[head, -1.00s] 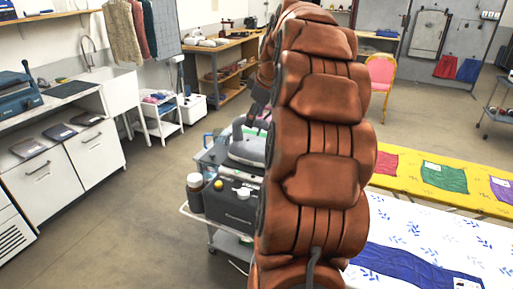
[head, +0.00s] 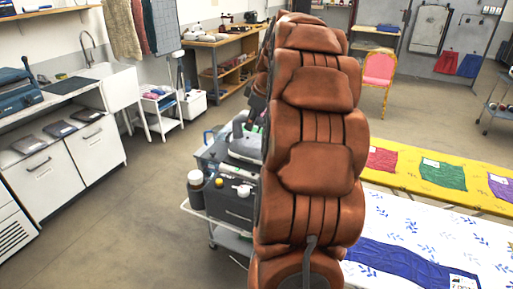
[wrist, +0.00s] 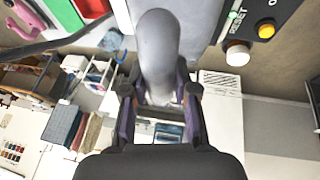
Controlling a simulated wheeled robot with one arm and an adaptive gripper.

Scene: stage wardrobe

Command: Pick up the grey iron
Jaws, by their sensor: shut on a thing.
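The grey iron (head: 246,148) stands on the dark unit on the cart in the head view, its right side hidden behind my arm. In the wrist view, a rounded grey part of the iron (wrist: 158,45) reaches down from the top centre between my fingers. My gripper (wrist: 159,95) is shut on this part, one finger on each side. In the head view my arm hides most of the gripper. I cannot tell whether the iron is clear of its rest.
The cart (head: 193,210) also carries a dark bottle (head: 195,190) and a control box with a yellow button (wrist: 266,30). A patterned table (head: 430,230) and a yellow table (head: 400,170) stand right of my arm. Floor at left is clear.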

